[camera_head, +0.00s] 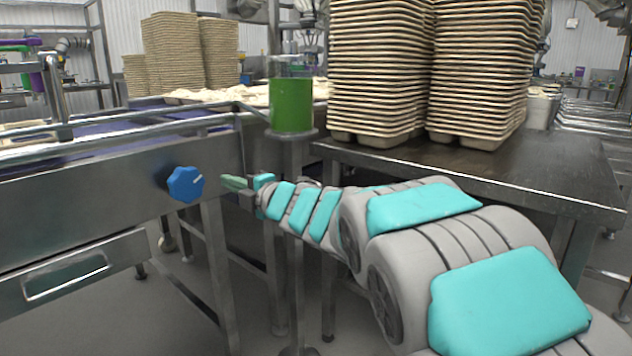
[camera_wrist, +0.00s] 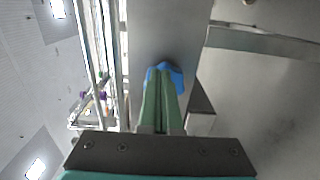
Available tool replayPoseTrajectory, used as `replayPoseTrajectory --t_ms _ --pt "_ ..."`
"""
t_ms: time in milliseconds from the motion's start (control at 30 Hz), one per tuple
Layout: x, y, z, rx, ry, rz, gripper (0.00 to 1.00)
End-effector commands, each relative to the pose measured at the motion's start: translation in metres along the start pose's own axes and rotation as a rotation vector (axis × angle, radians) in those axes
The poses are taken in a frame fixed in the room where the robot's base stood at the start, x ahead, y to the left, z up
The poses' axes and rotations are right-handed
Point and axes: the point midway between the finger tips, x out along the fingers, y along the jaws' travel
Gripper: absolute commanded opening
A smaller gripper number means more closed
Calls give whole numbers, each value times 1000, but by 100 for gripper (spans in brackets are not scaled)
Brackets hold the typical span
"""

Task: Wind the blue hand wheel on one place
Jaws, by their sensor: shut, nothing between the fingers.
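The blue hand wheel (camera_head: 185,184) sticks out from the steel side of the conveyor frame, left of centre in the head view. It is a lobed knob with a pale mark on its face. My gripper (camera_head: 224,182) is just right of the wheel, with its green fingers pointing at it. In the wrist view my gripper (camera_wrist: 161,78) is shut, its fingers together and empty. The wheel (camera_wrist: 176,76) shows behind the fingertips, which hide part of it. I cannot tell whether the fingertips touch it.
A green-filled clear cylinder (camera_head: 291,105) stands on a post behind my gripper. A steel table (camera_head: 560,165) with tall stacks of trays (camera_head: 378,70) is at the right. A drawer-like panel with a handle (camera_head: 66,277) is below the wheel at the left.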

Motion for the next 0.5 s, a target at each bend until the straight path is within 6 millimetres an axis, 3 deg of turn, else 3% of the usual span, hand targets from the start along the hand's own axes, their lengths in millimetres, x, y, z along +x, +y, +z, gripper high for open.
replayPoseTrajectory --t_ms 500 --pt "54 1 1 -2 -1 0 0"
